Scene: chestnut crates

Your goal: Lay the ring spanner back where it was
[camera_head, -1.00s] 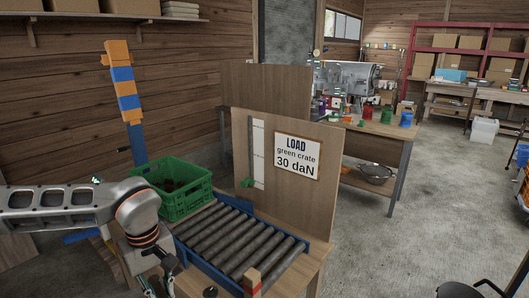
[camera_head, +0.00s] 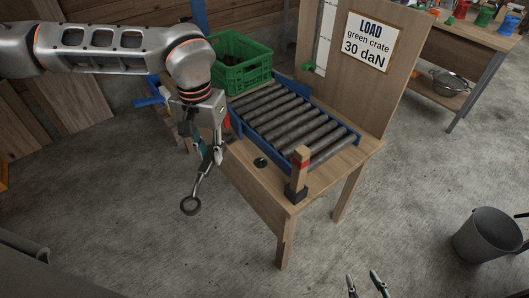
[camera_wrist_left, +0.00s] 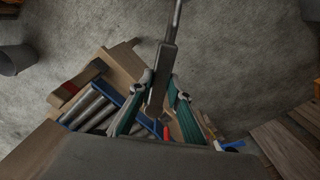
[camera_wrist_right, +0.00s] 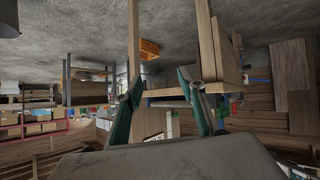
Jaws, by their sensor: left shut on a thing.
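The ring spanner (camera_head: 193,203) is grey, with its ring end hanging down over the floor just left of the wooden table in the head view. My left gripper (camera_head: 212,157) is shut on its upper part and holds it clear of the table. In the left wrist view the spanner (camera_wrist_left: 163,75) runs between the fingers of my left gripper (camera_wrist_left: 160,100), and its far end leaves the picture at the top. My right gripper (camera_head: 367,284) shows at the bottom of the head view; its fingers stand apart and empty, as in the right wrist view (camera_wrist_right: 163,100).
The table (camera_head: 262,186) carries a blue-framed roller conveyor (camera_head: 238,124), a green crate (camera_head: 269,75) and a wooden post with a red band (camera_head: 299,174). A small black disc (camera_head: 260,162) lies near the table's front edge. A bucket (camera_head: 490,236) stands on the floor at right. Floor in front is clear.

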